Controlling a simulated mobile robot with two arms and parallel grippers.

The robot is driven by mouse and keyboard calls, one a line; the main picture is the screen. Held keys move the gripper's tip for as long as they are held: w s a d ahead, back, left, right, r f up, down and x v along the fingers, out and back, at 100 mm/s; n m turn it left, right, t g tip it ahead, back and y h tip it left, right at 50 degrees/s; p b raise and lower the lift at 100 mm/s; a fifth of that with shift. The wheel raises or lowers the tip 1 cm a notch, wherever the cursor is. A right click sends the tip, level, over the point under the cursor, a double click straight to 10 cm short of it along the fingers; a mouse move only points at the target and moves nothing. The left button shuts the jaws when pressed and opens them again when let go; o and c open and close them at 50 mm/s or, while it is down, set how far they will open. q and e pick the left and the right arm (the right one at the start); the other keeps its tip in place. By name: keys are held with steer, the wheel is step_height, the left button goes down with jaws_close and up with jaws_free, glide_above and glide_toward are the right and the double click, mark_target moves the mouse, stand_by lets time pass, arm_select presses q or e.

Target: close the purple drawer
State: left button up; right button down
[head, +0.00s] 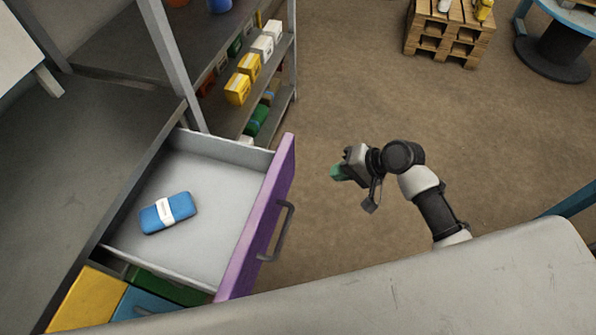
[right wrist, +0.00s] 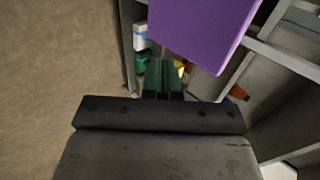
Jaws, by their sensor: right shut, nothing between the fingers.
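The purple drawer (head: 262,222) stands pulled out from the grey cabinet in the head view, with a dark bar handle (head: 283,230) on its front. A blue sack with a white label (head: 168,213) lies inside it. The drawer's purple front (right wrist: 205,28) also fills the upper middle of the right wrist view. My right gripper (head: 337,173) is to the right of the drawer front, apart from it, with green fingertips pointing left. It is shut and empty; its fingers (right wrist: 163,75) show below the purple front in the right wrist view. My left gripper is not in view.
Yellow (head: 86,300) and blue drawers sit below the open one. A shelf with yellow boxes (head: 238,88) and other items stands behind. A wooden pallet (head: 447,38) and a cable reel (head: 552,45) are far back right. A grey surface (head: 440,290) spans the front.

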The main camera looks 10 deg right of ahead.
mark_target(289, 176)
steer(key=x, duration=0.3)
steer(key=r+x, duration=0.1)
steer(key=x, duration=0.3)
steer(key=a+x, duration=0.1)
steer(key=x, duration=0.2)
steer(key=shift+w+a+p, duration=0.25)
steer(key=shift+w+p, duration=0.1)
steer(key=shift+w, duration=0.05)
steer(key=shift+w+a+f, duration=0.15)
steer(key=shift+w+a, duration=0.2)
steer(key=shift+a, duration=0.2)
